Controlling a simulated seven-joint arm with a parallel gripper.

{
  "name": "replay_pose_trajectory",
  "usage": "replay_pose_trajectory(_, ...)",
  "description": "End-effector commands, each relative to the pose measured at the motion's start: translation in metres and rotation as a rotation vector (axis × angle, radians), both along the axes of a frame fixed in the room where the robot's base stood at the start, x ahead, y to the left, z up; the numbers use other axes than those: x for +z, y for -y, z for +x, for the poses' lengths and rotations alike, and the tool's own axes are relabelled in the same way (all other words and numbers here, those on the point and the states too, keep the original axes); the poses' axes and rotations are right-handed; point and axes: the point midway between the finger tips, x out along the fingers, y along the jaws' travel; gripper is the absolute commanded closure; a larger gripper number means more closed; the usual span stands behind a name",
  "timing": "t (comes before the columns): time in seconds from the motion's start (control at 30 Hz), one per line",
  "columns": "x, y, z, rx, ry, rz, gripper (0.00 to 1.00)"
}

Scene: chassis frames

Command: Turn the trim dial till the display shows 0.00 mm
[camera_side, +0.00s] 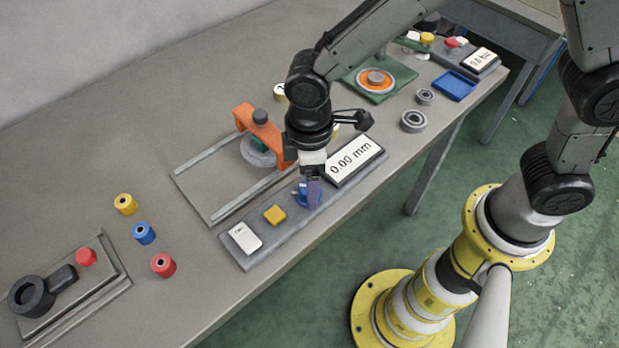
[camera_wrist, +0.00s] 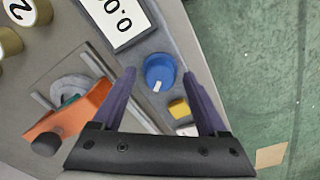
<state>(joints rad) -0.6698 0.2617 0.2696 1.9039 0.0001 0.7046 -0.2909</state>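The display (camera_side: 355,161) on the grey panel reads 0.00 mm in the side view. In the wrist view, the display (camera_wrist: 117,14) is cut off by the top edge. The blue trim dial (camera_wrist: 160,73) has a white pointer mark and sits on the panel beside the display. The dial (camera_side: 302,191) is partly hidden by my gripper in the side view. My gripper (camera_side: 313,203) points down at the dial. In the wrist view, my gripper's purple fingers (camera_wrist: 158,70) stand apart, one on each side of the dial, with visible gaps to it.
A yellow button (camera_side: 275,214) and a white labelled block (camera_side: 244,238) sit on the same panel (camera_side: 270,245). An orange bridge (camera_side: 263,135) over two rails stands behind. Coloured spools (camera_side: 144,233) lie left. Bearings (camera_side: 413,121) and a blue tray (camera_side: 455,85) are at right.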

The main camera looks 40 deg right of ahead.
Motion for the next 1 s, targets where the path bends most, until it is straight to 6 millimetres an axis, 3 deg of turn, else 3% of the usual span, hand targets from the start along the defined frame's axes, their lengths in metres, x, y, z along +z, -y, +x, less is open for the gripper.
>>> replay_pose_trajectory(0.2,0.001,0.000,0.000,0.000,-0.001,-0.001,0.24)
replay_pose_trajectory(0.33,0.012,-0.001,0.001,0.000,0.002,0.001,0.24)
replay_pose_trajectory(0.8,0.107,-0.001,0.001,0.000,0.003,0.003,0.24)
replay_pose_trajectory(1.0,0.131,0.000,0.000,0.000,0.000,0.000,0.24)
